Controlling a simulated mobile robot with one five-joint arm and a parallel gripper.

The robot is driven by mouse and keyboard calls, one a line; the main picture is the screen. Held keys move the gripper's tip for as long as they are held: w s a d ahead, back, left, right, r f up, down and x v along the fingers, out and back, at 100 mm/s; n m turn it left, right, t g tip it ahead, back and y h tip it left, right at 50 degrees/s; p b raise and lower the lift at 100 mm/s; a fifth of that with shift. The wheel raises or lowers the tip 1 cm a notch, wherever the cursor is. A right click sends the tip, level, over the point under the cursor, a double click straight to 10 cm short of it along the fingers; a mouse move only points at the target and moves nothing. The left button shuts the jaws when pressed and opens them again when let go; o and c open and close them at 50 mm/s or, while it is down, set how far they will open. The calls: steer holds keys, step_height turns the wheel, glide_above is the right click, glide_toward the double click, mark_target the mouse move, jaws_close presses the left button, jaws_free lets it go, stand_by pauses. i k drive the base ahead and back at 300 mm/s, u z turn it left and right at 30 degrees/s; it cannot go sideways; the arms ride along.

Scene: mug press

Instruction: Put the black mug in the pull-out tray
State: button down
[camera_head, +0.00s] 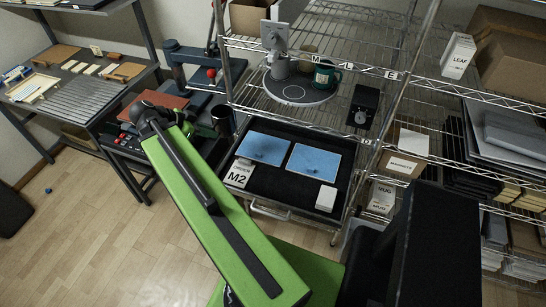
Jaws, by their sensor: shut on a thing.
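The black mug (223,119) is at the left edge of the wire rack, just left of the pull-out tray. My gripper (211,125), partly hidden behind my green arm, is shut on the mug from the left. The pull-out tray (273,183) extends from the rack below the wire shelf. Its black surface holds two blue square pads, a left one (264,148) and a right one (306,163). The mug is apart from both pads. What lies under the mug is hard to see.
A white box (326,198) and an "ORDER M2" card (238,174) lie in the tray. Above, a green mug (327,74) stands on a round base (299,91), beside a black box (362,107). A press (198,62) stands at left. The tray's middle is clear.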

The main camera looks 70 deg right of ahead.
mark_target(286, 193)
steer(key=z, duration=0.35)
steer(key=k, duration=1.55)
steer(key=u, duration=0.8)
steer(key=i, duration=1.2)
